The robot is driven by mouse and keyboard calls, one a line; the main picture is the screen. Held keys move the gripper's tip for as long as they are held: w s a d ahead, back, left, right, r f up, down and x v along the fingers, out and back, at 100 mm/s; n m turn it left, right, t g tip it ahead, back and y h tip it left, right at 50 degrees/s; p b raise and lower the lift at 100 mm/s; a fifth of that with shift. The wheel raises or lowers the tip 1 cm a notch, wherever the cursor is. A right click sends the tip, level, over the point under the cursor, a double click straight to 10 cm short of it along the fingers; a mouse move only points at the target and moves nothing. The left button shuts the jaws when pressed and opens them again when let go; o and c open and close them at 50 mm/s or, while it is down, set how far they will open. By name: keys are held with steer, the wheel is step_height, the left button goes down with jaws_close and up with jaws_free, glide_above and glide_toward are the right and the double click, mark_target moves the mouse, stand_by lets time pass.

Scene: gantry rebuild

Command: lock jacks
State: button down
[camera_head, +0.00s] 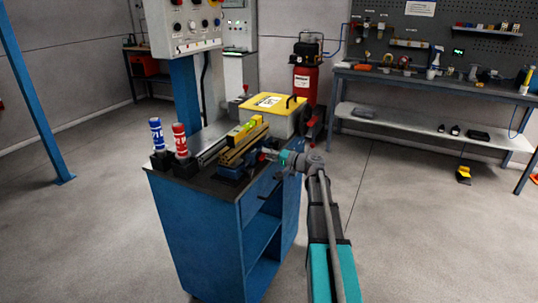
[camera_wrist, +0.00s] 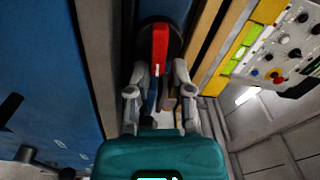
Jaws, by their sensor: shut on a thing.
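A red lever (camera_wrist: 160,48) stands in front of a dark round part in the wrist view, between the two fingers of my gripper (camera_wrist: 161,76). The fingers are closed in on the lever's lower part. In the head view my gripper (camera_head: 273,155) reaches the right side of a blue jack-like block (camera_head: 232,172) under a yellow beam (camera_head: 243,146). A small red spot shows at its tip. The exact contact is too small to tell there. A yellow-green level (camera_head: 243,131) lies along the beam.
The beam rests on a blue cabinet (camera_head: 200,230) with a dark top. A control panel (camera_head: 186,25) rises above.

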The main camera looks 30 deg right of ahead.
steer(key=shift+s+a+f+m+y, duration=0.15)
steer(key=shift+a+f+m+y, duration=0.15)
steer(key=shift+a+m, duration=0.2)
steer(key=c, duration=0.7)
jaws_free()
steer(key=shift+r, duration=0.1)
steer(key=shift+d, duration=0.2)
steer(key=shift+v, duration=3.9)
